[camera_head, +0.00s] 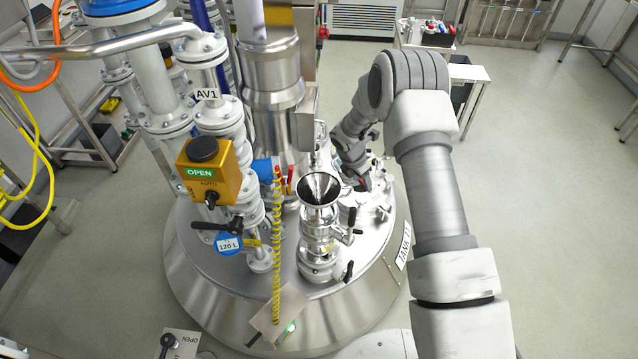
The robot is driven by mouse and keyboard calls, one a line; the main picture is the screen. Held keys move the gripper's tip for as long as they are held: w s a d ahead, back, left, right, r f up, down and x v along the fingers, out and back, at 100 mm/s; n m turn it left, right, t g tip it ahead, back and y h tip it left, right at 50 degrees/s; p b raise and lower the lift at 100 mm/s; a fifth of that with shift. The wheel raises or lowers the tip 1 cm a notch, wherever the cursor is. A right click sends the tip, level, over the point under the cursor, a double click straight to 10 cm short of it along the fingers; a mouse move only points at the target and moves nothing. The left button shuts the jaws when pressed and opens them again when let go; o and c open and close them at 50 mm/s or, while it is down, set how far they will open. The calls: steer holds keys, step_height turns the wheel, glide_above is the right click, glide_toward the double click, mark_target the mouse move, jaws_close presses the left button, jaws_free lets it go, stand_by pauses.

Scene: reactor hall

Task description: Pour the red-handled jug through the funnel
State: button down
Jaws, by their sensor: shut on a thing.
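The steel funnel (319,189) stands upright with its wide mouth up, on a valve fitting (319,235) on top of the round steel tank (225,275). My gripper (362,181) is small in view, low over the tank top, just right of and behind the funnel. It is shut on a small red part, which I take for the handle of the red-handled jug (364,184). The jug's body is hard to tell from the shiny steel around it. I cannot tell whether it touches the tank top. The funnel and the gripper look apart.
A yellow valve box (215,172) marked OPEN and white piping crowd the left. A thick steel column (272,85) rises behind the funnel. Black-handled valves sit around the funnel. A white side table (466,73) stands at the back right. The right floor is clear.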

steer(key=f+y, duration=0.1)
steer(key=d+f+g+y+b, duration=0.1)
steer(key=f, duration=0.1)
steer(key=w+f+g+y+b, duration=0.1)
steer(key=shift+d+f, duration=0.15)
steer(key=shift+f, duration=0.1)
stand_by(1.7)
